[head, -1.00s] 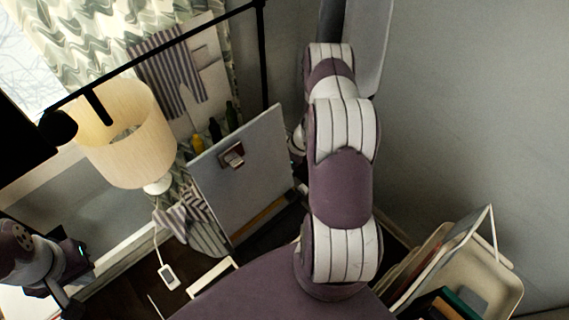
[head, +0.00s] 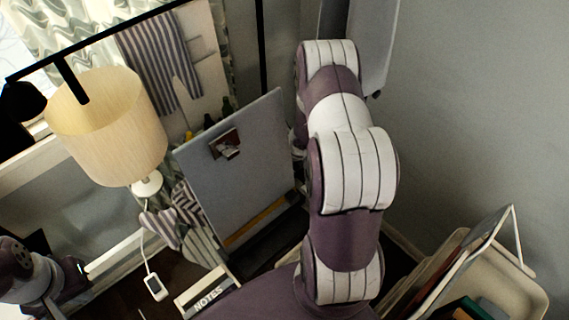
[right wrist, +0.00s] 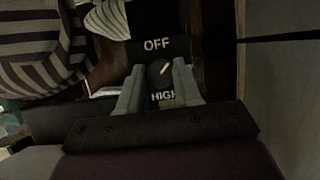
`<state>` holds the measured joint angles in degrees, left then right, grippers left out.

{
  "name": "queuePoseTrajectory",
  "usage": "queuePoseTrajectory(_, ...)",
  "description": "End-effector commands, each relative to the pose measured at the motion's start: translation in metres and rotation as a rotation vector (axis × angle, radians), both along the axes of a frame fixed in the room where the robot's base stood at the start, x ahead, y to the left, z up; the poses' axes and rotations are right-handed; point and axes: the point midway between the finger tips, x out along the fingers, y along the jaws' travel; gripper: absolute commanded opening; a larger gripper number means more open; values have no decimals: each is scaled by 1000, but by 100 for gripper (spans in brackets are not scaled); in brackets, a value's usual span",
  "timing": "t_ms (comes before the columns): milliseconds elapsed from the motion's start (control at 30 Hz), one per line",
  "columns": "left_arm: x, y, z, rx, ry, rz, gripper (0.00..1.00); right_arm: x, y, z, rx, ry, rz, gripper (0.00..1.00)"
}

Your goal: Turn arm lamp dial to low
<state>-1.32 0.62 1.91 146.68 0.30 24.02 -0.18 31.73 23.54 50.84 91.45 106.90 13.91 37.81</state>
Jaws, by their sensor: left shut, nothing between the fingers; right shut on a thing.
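The arm lamp, a black pole with a long bar (head: 115,33), stands at the back left in the head view. In the right wrist view its dark dial (right wrist: 158,70) has a white pointer line slanting up and right. OFF is printed above the dial and HIGH below; no LOW mark is readable. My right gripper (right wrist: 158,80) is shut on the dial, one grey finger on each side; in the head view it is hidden. My left gripper (head: 77,273) is at the lower left in the head view, shut and empty, away from the lamp.
A table lamp with a cream shade (head: 108,128) stands at the left. A grey board (head: 235,170) stands between it and my right arm. A white cabled device (head: 155,287) and a NOTES item (head: 208,298) lie below. A beige tray (head: 510,285) is at the lower right.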

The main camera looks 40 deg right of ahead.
Motion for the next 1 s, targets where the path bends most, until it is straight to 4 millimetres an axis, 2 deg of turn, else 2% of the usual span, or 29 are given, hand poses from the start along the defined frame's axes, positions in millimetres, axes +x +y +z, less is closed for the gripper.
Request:
queuePoseTrajectory(400, 0, 0, -1, 0, 0, 0, 0, 1, 0, 1, -1, -2, -7, 3)
queuePoseTrajectory(433, 0, 0, -1, 0, 0, 0, 0, 1, 0, 1, -1, -2, -7, 40)
queuePoseTrajectory(500, 0, 0, -1, 0, 0, 0, 0, 1, 0, 1, 0, -2, -7, 58)
queuePoseTrajectory(800, 0, 0, 2, 0, 0, 0, 0, 0, 0, 2, 0, 0, 1, 58)
queuePoseTrajectory(867, 0, 0, 9, 0, 0, 0, 0, 0, -1, 5, -1, 1, 25, 58)
queuePoseTrajectory(1000, 0, 0, 43, 0, 0, 0, 0, -1, -1, 12, 3, 3, 163, 58)
